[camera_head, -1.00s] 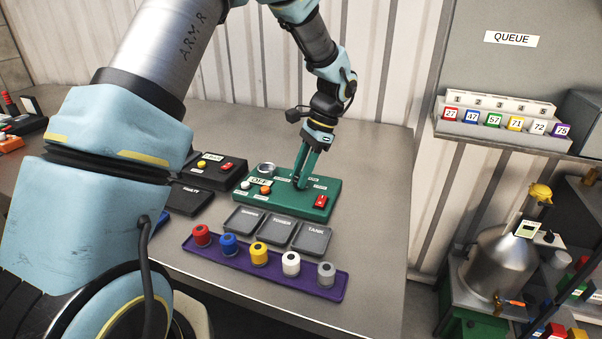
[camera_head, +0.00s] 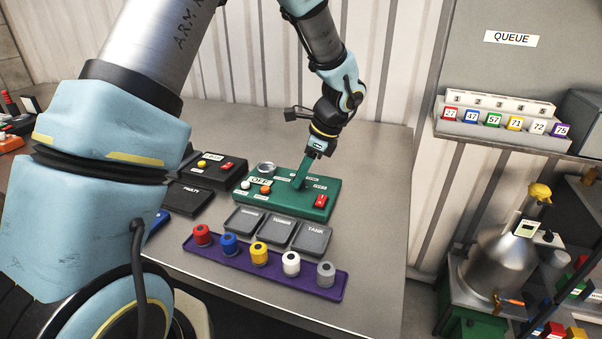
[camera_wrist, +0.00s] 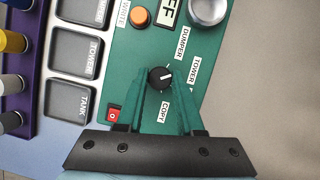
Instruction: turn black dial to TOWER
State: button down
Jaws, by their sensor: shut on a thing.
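The black dial (camera_wrist: 160,78) sits on the green panel (camera_head: 325,205), with a white pointer mark. In the wrist view its mark points right, roughly toward the TOWER label (camera_wrist: 196,75). My gripper (camera_wrist: 159,80) is shut on the dial, one green finger on each side. In the head view my gripper (camera_head: 298,184) reaches down to the panel and hides the dial.
The panel also carries a red switch (camera_head: 320,201), an orange button (camera_head: 265,189), a display and a silver knob (camera_wrist: 208,10). Dark trays (camera_head: 311,238) and a purple rack (camera_head: 200,253) of coloured cylinders lie in front. A black box (camera_head: 215,168) stands left. Bare table lies to the right.

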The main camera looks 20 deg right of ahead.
jog(key=shift+s+m+h, duration=0.1)
jog(key=shift+m+h, duration=0.2)
jog(key=shift+m, duration=0.6)
jog(key=c, duration=0.5)
grip_release()
jog(key=shift+c, duration=0.2)
jog(key=b+v, duration=0.2)
jog(key=v, duration=0.8)
jog(key=shift+s+r, duration=0.3)
jog(key=shift+r, duration=0.05)
jog(key=shift+d, duration=0.1)
